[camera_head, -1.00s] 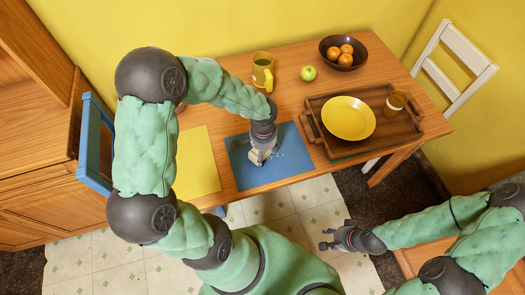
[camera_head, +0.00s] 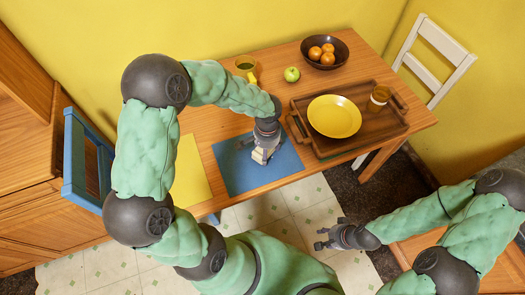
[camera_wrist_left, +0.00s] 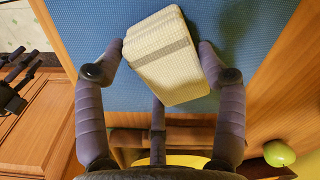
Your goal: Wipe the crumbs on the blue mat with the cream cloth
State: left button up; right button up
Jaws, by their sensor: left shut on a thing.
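The blue mat (camera_head: 232,178) lies flat on the wooden table near its front edge. My left gripper (camera_head: 264,147) points down over the mat's right half, shut on the cream cloth (camera_head: 260,156). In the left wrist view the cream cloth (camera_wrist_left: 160,58) is a folded, textured pad with a greyish band, between the fingers, against the blue mat (camera_wrist_left: 95,25). Whether it presses on the mat is hard to tell. I cannot make out crumbs clearly now; the arm and cloth hide part of the mat. My right gripper (camera_head: 321,238) is open and empty, off the table's front.
A yellow sheet (camera_head: 190,175) lies left.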

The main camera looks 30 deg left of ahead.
aim_at(280, 151)
dwell(0.5)
pick_arm(q)
jog(key=shift+w+d, duration=1.8)
jog(key=shift+w, duration=0.25)
notch_tip(280, 151, up, 7)
jog(key=p, duration=0.5)
jog(key=shift+w+a, duration=0.1)
